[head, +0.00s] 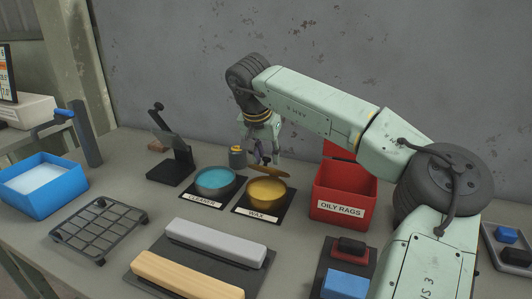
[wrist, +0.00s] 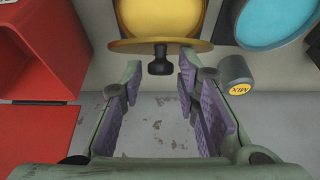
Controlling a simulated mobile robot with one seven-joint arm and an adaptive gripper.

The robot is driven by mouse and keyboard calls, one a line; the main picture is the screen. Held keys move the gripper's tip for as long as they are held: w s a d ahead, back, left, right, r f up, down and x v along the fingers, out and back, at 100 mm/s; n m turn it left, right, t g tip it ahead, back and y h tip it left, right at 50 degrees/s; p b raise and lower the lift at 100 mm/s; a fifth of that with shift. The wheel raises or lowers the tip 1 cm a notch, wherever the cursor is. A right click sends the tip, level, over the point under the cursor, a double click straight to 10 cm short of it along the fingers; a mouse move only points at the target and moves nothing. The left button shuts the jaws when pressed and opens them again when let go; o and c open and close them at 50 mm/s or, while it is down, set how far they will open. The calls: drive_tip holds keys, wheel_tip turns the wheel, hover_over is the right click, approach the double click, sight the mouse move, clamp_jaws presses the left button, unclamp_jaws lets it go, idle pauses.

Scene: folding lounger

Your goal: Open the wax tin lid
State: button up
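The wax tin (head: 265,193) stands on a dark mat labelled WAX, with its yellow wax exposed; the wax also fills the top of the wrist view (wrist: 160,18). Its brown lid (head: 270,172) is raised at the tin's back edge. In the wrist view the lid (wrist: 135,46) shows nearly edge-on, with a black knob (wrist: 158,67) pointing toward my gripper. My gripper (wrist: 160,78) is open, its purple-padded fingers on either side of the knob's line and apart from it. In the head view my gripper (head: 264,158) is just behind the lid.
The turquoise cleaner tin (head: 215,181) is left of the wax. A small grey MIX container (head: 237,157) stands close by, near my right finger in the wrist view (wrist: 236,80). The red oily rags box (head: 342,198) is to the right. A grey wall is behind.

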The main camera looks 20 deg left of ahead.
drive_tip(key=shift+o, duration=0.7)
drive_tip(key=shift+s+r, duration=0.1)
drive_tip(key=shift+r, duration=0.05)
drive_tip(key=v, duration=1.2)
